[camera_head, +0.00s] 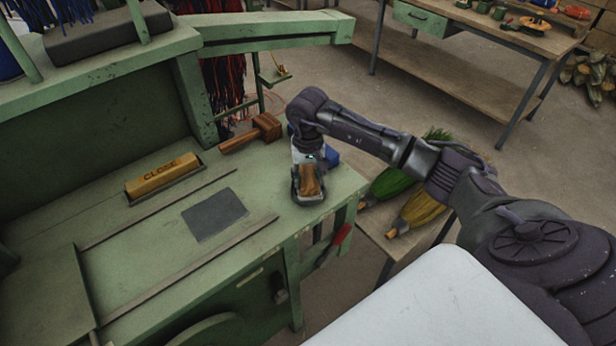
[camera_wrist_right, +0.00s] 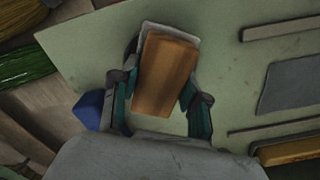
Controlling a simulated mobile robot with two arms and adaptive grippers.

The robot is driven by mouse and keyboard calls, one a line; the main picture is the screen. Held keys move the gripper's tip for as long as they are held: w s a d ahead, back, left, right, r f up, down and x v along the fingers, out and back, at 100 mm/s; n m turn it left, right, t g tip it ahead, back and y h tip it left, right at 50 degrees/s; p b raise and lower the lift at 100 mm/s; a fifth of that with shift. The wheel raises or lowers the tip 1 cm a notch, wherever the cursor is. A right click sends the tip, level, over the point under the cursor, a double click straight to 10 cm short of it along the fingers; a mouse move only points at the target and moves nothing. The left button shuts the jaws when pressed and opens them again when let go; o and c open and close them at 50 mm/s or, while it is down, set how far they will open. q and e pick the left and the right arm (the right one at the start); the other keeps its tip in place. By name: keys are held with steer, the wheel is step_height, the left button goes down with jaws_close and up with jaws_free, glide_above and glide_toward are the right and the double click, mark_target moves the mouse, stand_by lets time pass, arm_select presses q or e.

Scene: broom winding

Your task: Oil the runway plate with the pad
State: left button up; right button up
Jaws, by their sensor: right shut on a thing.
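My right gripper (camera_head: 309,196) is at the right end of the green bench, shut on a wooden-backed pad (camera_head: 309,178). In the right wrist view the pad (camera_wrist_right: 166,75) sits between the two fingers, with a pale layer showing at its far edge. I cannot tell whether the pad touches the bench top. The dark grey runway plate (camera_head: 214,214) lies flat on the bench between two thin rails, left of the gripper. It also shows at the right of the right wrist view (camera_wrist_right: 291,86). My left gripper is in neither view.
A yellow block marked CLOSE (camera_head: 163,177) sits in a holder behind the plate. A wooden mallet (camera_head: 254,132) lies at the bench's back right, near a blue object (camera_head: 326,156) behind my gripper. Green and yellow broom heads (camera_head: 417,208) lie on a lower side table.

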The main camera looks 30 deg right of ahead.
mark_target(308, 176)
steer(key=shift+s+f+b, duration=0.1)
steer(key=shift+b, duration=0.2)
stand_by(1.1)
steer(key=shift+r+p, duration=0.45)
steer(key=shift+r, duration=0.4)
steer(key=shift+r+p, duration=1.15)
steer(key=shift+r, duration=1.6)
